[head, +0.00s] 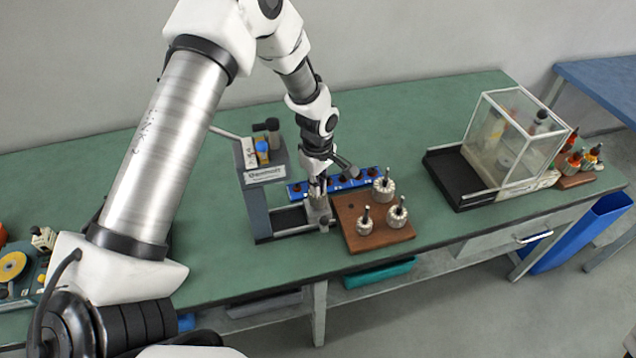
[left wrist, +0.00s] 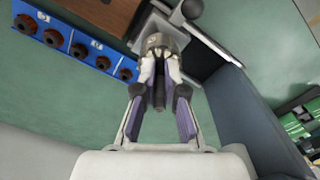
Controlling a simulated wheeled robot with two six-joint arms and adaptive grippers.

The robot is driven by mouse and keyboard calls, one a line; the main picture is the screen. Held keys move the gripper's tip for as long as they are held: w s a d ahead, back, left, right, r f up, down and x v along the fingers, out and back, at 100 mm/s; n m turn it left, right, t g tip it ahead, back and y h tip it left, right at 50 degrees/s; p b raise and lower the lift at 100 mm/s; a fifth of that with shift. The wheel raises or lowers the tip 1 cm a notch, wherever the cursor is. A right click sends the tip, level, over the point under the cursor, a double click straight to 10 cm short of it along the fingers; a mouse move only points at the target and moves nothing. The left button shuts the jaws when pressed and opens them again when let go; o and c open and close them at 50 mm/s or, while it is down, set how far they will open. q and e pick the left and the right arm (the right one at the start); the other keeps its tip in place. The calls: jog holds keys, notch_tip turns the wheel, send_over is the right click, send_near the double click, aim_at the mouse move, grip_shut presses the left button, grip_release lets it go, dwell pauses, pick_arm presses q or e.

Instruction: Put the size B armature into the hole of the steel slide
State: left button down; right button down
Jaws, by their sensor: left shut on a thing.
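My left gripper (head: 318,193) points down at the front of the bench press. In the left wrist view, its two fingers (left wrist: 158,75) are shut on a grey, slotted armature (left wrist: 155,43), whose dark shaft points back between the fingers. The pale steel slide (left wrist: 150,22) lies just beyond the armature; it also shows under the gripper in the head view (head: 320,215). The armature covers the slide's hole, so I cannot tell whether it is in the hole or just above it. No size mark is readable. My right gripper is out of view.
A brown wooden board (head: 385,240) with three armatures stands right of the slide. A blue socket strip (head: 297,190) lies behind. The grey press (head: 257,190) stands close on the left. A clear guard box (head: 500,150) is farther right, with free green bench between.

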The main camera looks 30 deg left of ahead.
pick_arm(q)
jog(key=shift+s, duration=0.1)
dwell(0.4)
jog(key=shift+f, duration=0.1)
jog(key=c, duration=1.2)
grip_release()
jog(key=shift+d, duration=0.1)
notch_tip(320, 180, up, 5)
jog(key=p, duration=0.4)
jog(key=shift+f, duration=0.15)
